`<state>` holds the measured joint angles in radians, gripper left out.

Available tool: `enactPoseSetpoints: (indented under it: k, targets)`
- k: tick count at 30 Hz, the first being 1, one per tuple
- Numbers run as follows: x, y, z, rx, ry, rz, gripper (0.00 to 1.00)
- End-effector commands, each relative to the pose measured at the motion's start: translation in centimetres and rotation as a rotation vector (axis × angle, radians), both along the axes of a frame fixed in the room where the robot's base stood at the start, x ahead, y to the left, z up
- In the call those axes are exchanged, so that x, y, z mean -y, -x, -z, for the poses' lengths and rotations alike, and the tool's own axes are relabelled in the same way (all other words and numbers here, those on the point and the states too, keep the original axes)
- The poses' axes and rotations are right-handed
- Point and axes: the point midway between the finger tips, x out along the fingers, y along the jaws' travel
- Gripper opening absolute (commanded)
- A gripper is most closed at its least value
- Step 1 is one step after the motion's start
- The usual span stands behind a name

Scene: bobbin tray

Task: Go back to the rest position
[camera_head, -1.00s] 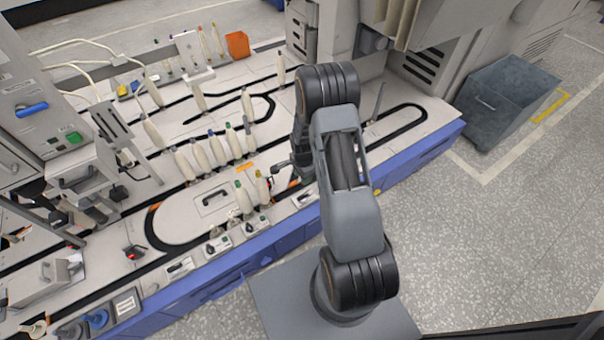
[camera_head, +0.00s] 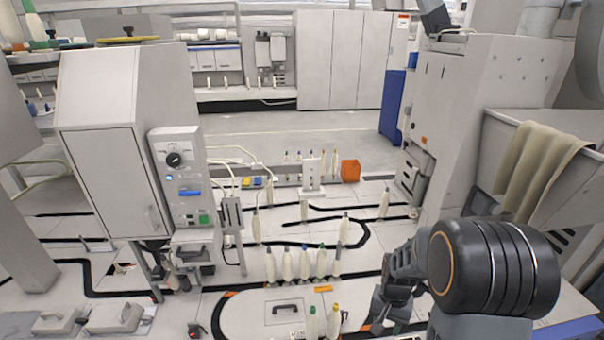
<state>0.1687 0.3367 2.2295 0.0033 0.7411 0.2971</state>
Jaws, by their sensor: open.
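My gripper (camera_head: 376,318) is low at the right of centre in the head view, partly hidden by my own dark arm joint and cut near the bottom edge. Its jaws are open, and I see nothing held between them. Two cream bobbins stand upright to its left, one with a green top (camera_head: 312,323) and one with a yellow top (camera_head: 334,322). The gripper looks apart from them.
A row of several upright bobbins (camera_head: 304,263) stands behind on the white track table (camera_head: 245,312). A grey control cabinet (camera_head: 108,135) rises at left, and a large grey machine (camera_head: 480,110) at right. An orange box (camera_head: 350,171) sits at the back.

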Motion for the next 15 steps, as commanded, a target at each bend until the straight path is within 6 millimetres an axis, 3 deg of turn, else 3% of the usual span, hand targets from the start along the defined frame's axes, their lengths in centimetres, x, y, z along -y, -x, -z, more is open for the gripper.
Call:
enactPoseSetpoints:
  k: [1,6,9,15]
  targets:
    - [-0.6,0.7,-5.3,0.032,-0.004,-0.075,0.41]
    - [-2.6,3.6,-16.5,0.131,-0.008,-0.303,0.41]
    - [-3.5,5.3,-21.9,0.201,0.003,-0.387,0.41]
    - [-4.8,7.1,-30.0,0.357,0.037,-0.445,0.41]
